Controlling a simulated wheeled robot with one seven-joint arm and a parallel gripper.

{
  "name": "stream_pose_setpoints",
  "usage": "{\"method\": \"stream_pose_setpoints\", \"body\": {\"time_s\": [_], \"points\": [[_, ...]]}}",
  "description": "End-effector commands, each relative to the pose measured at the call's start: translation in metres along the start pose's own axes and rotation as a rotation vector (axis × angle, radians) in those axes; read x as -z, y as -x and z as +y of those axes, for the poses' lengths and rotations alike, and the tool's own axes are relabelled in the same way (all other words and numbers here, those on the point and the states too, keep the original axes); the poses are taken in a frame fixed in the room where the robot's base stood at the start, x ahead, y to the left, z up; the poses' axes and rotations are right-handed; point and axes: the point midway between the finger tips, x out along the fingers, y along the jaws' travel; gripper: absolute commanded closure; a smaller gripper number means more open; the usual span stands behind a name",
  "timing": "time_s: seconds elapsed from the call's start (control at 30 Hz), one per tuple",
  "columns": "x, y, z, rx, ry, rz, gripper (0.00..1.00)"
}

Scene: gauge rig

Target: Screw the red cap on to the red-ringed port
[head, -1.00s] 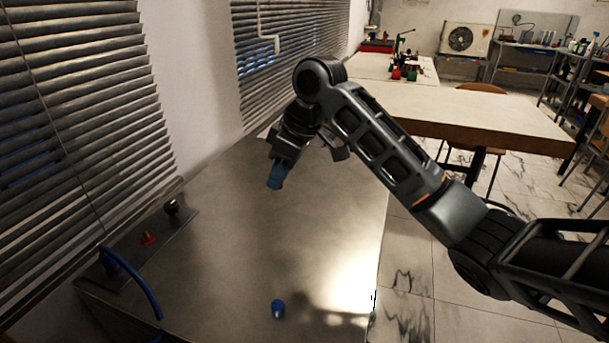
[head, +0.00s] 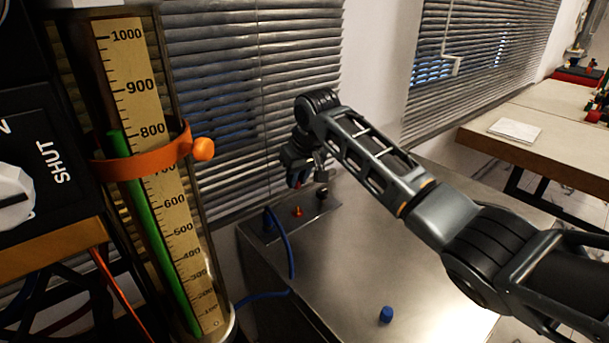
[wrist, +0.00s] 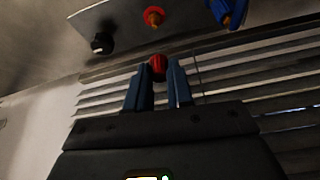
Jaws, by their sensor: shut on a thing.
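My gripper (wrist: 159,82) is shut on the red cap (wrist: 157,67), which shows between the tips of its blue fingers. In the head view my gripper (head: 297,178) is above the port plate, and only a speck of the red cap shows under it. The red-ringed port (wrist: 153,17) stands on the grey plate with an orange-brass middle. It also shows in the head view (head: 297,212), just below my gripper. In the wrist view the cap and port are apart, with a visible gap.
A black-topped port (head: 322,194) and a port with a blue hose (head: 268,221) flank the red-ringed one on the plate (head: 290,225). A blue cap (head: 386,314) stands on the bench (head: 360,260). A gauge tube (head: 165,170) rises at left; blinds are behind.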

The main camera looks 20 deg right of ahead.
Motion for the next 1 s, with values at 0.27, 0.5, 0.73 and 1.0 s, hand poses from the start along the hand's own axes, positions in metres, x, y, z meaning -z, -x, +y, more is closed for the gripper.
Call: {"method": "stream_pose_setpoints", "body": {"time_s": [0.27,0.5,0.73,1.0], "points": [[0.0,0.001,0.0,0.0,0.001,0.0,1.0],[0.0,0.003,0.0,0.002,0.004,-0.001,1.0],[-0.009,-0.018,0.0,0.002,0.003,0.0,1.0],[-0.017,-0.04,0.0,0.002,0.005,-0.001,1.0]]}}
